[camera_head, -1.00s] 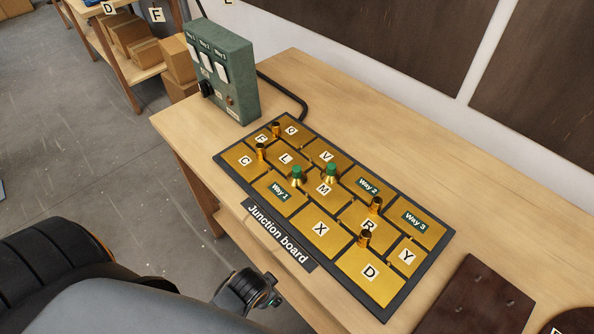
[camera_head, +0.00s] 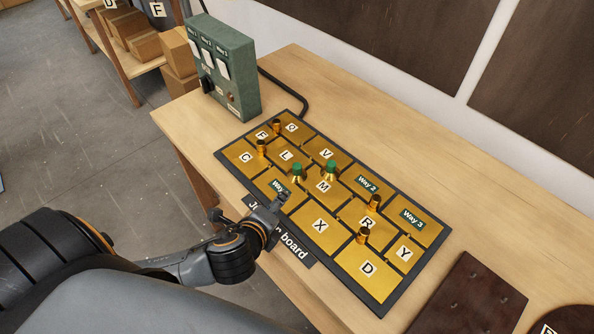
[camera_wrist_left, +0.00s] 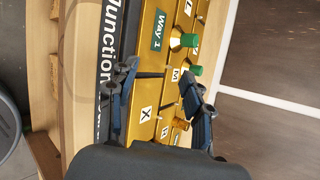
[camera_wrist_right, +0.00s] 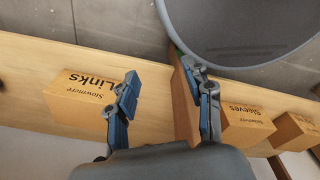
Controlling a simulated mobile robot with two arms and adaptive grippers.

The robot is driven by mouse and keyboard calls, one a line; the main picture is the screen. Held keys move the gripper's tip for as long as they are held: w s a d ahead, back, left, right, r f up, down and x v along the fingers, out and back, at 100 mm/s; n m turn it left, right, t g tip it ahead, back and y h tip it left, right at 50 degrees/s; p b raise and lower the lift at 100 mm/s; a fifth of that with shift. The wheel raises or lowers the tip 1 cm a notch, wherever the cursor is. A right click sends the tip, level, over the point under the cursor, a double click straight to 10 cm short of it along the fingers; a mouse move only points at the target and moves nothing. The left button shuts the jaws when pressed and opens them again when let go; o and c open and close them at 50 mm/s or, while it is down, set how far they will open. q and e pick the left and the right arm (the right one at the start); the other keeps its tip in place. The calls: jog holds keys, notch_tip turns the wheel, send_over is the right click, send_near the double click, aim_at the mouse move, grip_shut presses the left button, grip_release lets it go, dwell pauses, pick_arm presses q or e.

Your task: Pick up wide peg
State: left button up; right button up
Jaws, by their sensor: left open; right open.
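Two green-topped pegs with brass bases stand upright on the gold junction board (camera_head: 318,225). My right gripper (camera_wrist_right: 160,72) is open and empty, away from the board.
Several brass sockets, such as one near D (camera_head: 363,236), rise from the board. A green switch box (camera_head: 222,68) with a black cable stands behind it. A dark brown panel (camera_head: 470,295) lies to the right. The right wrist view shows cartons labelled Links (camera_wrist_right: 75,97) and Sleeves (camera_wrist_right: 245,125).

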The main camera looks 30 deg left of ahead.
aim_at(295, 171)
pick_arm(q)
jog(key=m, duration=0.2)
jog(key=w+a+m+t+h, duration=0.1)
jog(key=m, duration=0.2)
jog(key=w+r+m+t, duration=0.1)
jog(key=m, duration=0.2)
jog(key=shift+a, duration=0.15)
jog(key=m, duration=0.2)
jog(key=m+h, duration=0.1)
jog(key=shift+w+a+r+m, duration=0.15)
jog(key=shift+w+a+m, duration=0.05)
jog(key=shift+a+m, duration=0.1)
jog(key=m, duration=0.3)
jog(key=shift+a+t+h, duration=0.3)
jog(key=shift+a+h, duration=0.1)
jog(key=shift+w+m, duration=0.15)
jog(key=shift+m, duration=0.45)
jog(key=p+x, duration=0.1)
jog(key=x, duration=0.7)
jog(key=shift+w+p, duration=0.15)
jog(key=shift+p, duration=0.15)
jog(key=shift+w, duration=0.2)
jog(key=shift+p+x, duration=0.8)
jog(key=shift+x, duration=1.65)
jog(key=shift+s, duration=0.1)
pick_arm(e)
jog(key=r, duration=0.3)
jog(key=shift+a, duration=0.4)
